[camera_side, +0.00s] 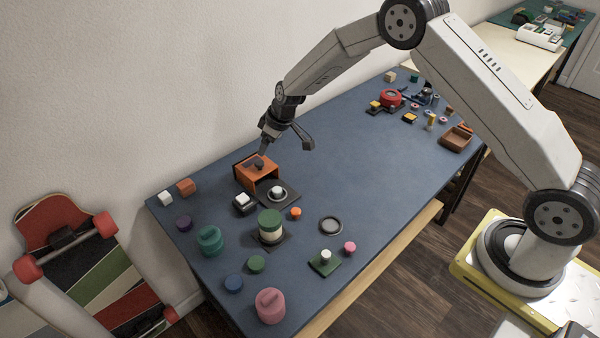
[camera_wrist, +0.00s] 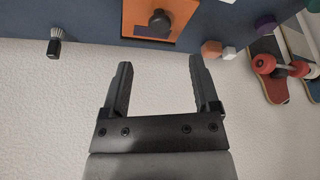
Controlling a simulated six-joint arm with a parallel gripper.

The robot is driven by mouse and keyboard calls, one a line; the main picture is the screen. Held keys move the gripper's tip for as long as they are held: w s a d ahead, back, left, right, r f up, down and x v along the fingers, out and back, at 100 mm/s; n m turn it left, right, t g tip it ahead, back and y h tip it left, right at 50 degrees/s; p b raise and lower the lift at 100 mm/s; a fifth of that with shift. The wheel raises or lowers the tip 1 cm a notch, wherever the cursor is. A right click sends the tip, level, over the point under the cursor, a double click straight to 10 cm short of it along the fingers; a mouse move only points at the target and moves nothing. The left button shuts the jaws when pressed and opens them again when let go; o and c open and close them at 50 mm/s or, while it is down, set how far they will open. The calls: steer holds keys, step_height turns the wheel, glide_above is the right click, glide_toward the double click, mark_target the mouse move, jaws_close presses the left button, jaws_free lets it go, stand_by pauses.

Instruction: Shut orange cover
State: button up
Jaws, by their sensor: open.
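The orange cover (camera_side: 247,163) is the flat top of a small orange box at the far left part of the blue table. A dark knob (camera_side: 259,165) sits on it, and the side facing the camera looks dark and hollow. How far the cover is open or shut I cannot tell. In the wrist view the orange cover (camera_wrist: 136,18) and its dark knob (camera_wrist: 160,22) show at the top edge, partly cut off. My gripper (camera_side: 287,148) is open and empty, above and slightly right of the box. Its two fingers (camera_wrist: 160,63) are apart, with the knob beyond them.
White and orange blocks (camera_side: 186,187) lie left. A wall rises close behind. The table's middle is clear.

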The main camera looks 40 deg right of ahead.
mark_target(260, 162)
steer(key=shift+f, duration=0.1)
steer(key=shift+x, duration=3.75)
steer(key=shift+w, duration=0.1)
jaws_close()
